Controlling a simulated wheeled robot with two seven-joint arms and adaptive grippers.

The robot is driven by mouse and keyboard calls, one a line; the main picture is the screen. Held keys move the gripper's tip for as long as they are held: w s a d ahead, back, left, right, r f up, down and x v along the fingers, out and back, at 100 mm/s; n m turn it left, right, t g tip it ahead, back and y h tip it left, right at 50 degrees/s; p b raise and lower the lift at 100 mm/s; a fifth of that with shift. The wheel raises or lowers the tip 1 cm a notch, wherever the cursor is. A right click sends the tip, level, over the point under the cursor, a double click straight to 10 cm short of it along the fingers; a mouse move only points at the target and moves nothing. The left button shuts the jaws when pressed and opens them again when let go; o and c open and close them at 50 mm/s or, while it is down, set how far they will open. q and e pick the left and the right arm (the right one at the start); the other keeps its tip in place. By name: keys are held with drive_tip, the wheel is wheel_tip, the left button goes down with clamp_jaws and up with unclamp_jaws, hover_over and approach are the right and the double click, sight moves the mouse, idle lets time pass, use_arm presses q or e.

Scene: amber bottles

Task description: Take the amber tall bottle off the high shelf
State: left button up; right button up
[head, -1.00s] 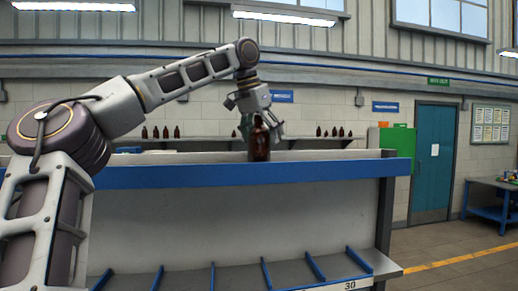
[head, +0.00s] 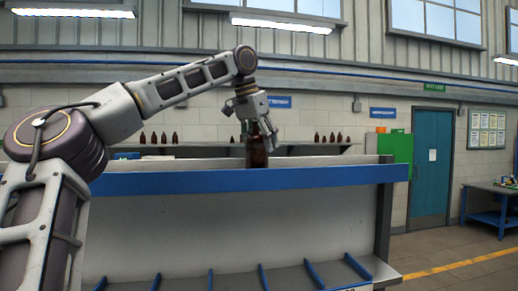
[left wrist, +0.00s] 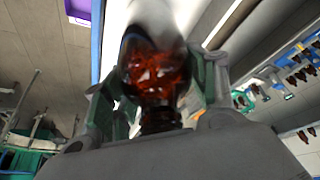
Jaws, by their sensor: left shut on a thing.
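The amber tall bottle (head: 257,152) is dark brown and stands upright at the high shelf (head: 200,181), just behind its blue front edge. My left gripper (head: 258,130) comes down from above and is shut on the bottle's upper part. In the left wrist view the bottle (left wrist: 155,72) shows glossy red-brown between the two fingers (left wrist: 157,95). The bottle's base meets the line of the shelf edge, so I cannot tell whether it rests on the shelf or is slightly raised. My right gripper is not in view.
More small brown bottles (head: 333,137) stand in groups on a far wall shelf (head: 205,150). Below the high shelf is a lower deck with blue dividers (head: 314,274). A green cabinet (head: 393,147), a teal door (head: 431,165) and a blue workbench (head: 487,203) are at right. The right floor is free.

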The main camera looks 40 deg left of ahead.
use_arm(q)
drive_tip(key=shift+r, duration=0.15)
drive_tip(key=shift+d+r, duration=0.1)
drive_tip(key=shift+r, duration=4.7)
